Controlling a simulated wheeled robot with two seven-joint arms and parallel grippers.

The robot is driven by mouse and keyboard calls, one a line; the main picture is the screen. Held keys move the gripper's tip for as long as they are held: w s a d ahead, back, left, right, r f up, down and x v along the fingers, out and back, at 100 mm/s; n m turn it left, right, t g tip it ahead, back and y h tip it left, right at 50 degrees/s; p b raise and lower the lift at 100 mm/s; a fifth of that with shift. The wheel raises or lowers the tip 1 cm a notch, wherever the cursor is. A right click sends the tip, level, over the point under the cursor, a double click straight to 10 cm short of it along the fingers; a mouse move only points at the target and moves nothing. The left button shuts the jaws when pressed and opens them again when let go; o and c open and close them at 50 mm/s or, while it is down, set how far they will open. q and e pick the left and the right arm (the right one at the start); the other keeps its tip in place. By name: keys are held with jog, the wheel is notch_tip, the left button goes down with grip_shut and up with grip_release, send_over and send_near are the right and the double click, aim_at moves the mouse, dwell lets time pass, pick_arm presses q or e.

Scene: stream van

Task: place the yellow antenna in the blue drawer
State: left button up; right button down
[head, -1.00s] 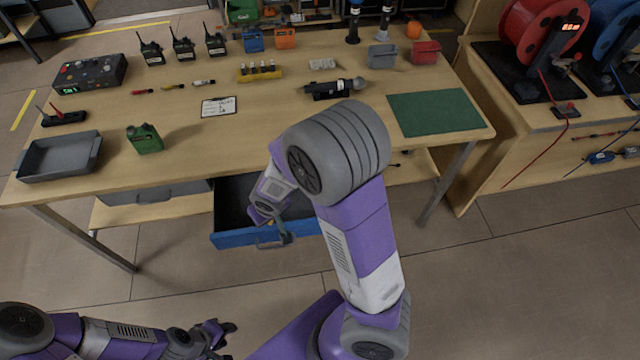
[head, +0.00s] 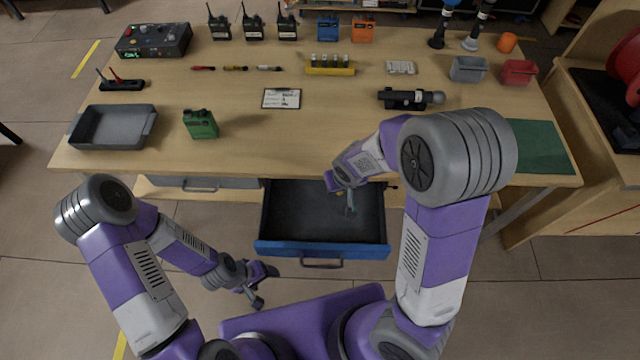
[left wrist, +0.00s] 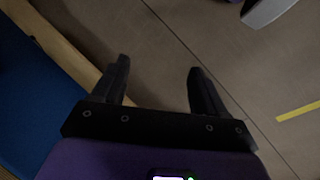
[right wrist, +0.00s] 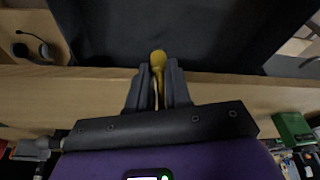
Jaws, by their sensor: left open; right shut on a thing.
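The blue drawer (head: 285,247) is pulled out below the table, with its dark inside empty as far as I can see. My right gripper (head: 349,204) is over the right part of the drawer's inside. In the right wrist view it (right wrist: 157,78) is shut on the yellow antenna (right wrist: 157,60), whose rounded yellow end shows between the fingers. The drawer's dark inside (right wrist: 200,30) lies behind it. I cannot tell whether the antenna touches the drawer floor. My left gripper (head: 264,286) is open and empty, left of and in front of the drawer; it also shows in the left wrist view (left wrist: 158,80).
The wooden table edge (head: 230,165) is just above the drawer. On the table are a grey tray (head: 112,147), a green box (head: 201,124), a clipboard (head: 282,99) and several radios (head: 253,28). The floor in front is clear.

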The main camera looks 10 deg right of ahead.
jog(key=w+a+b, duration=0.1)
jog(key=w, duration=0.1)
jog(key=n+b, duration=0.1)
jog(key=b, duration=0.6)
send_over(323, 207)
notch_tip(323, 207, down, 10)
jog(key=shift+d+r, duration=0.1)
pick_arm(q)
notch_tip(323, 207, down, 9)
jog(key=shift+r, duration=0.2)
jog(key=shift+w, duration=0.1)
pick_arm(e)
jog(key=c, duration=1.1)
grip_release()
pick_arm(q)
jog(key=shift+f, duration=0.15)
pick_arm(e)
jog(key=shift+o, duration=0.2)
